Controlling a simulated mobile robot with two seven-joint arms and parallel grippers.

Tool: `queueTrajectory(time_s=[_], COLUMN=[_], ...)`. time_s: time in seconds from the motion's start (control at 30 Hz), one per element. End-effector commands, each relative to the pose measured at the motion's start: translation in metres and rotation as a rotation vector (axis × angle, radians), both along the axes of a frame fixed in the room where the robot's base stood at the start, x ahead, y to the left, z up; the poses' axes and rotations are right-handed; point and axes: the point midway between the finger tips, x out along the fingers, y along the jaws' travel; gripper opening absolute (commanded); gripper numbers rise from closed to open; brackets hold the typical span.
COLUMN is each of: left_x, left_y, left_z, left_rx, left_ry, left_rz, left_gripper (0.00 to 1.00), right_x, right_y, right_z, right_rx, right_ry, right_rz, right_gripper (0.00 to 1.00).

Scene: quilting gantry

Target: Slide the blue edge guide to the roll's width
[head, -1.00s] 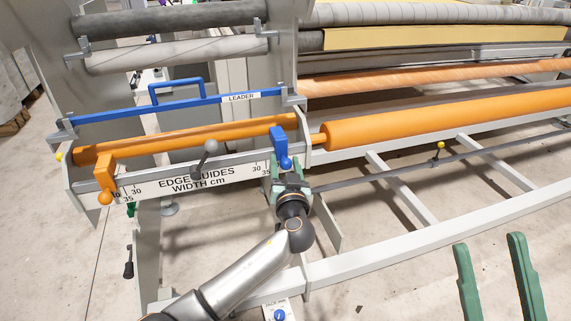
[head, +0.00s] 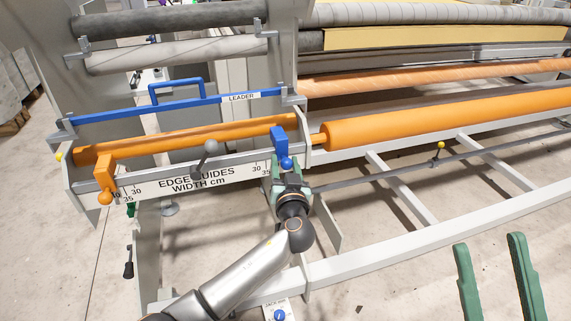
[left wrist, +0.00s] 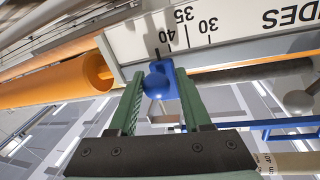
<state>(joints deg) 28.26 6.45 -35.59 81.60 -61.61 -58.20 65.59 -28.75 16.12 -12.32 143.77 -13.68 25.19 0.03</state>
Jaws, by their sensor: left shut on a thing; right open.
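The blue edge guide (head: 279,140) sits on the right part of the width scale bar (head: 180,181), to the right of the printed 35 in the head view. In the left wrist view its round knob (left wrist: 157,83) is between my left fingers, and its dark pointer is close to the 40 mark. My left gripper (head: 286,170) is shut on this knob. The orange edge guide (head: 104,172) is at the left. My right gripper (head: 490,242) is open and empty.
A grey knobbed lever (head: 207,150) stands at the middle of the bar. The blue leader bar (head: 185,105) spans behind the roll. A larger orange roll (head: 440,119) runs to the right. White frame rails lie below it, with open floor around my right gripper.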

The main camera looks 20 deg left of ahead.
Motion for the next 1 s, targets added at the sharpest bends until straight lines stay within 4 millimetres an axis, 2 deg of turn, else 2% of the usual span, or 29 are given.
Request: queueTrajectory(time_s=[0.47,0.7,0.97,1.0], left_x=[-0.001,-0.007,-0.008,-0.008], left_y=[-0.005,0.005,0.005,0.006], left_z=[-0.003,-0.005,-0.002,-0.002], left_rx=[-0.001,-0.003,0.000,0.000], left_ry=[0.004,0.004,0.004,0.003], left_rz=[-0.012,-0.012,-0.013,-0.012], left_gripper=[0.00,0.00,0.00,0.53], right_x=[0.000,0.001,0.001,0.001], right_y=[0.000,0.000,0.000,0.000], right_z=[0.000,-0.010,-0.009,-0.009], right_rx=[0.000,0.007,0.007,0.007], right_ry=[0.000,0.007,0.010,0.010], right_rz=[0.000,0.003,0.007,0.007], right_gripper=[0.50,0.50,0.50,0.50])
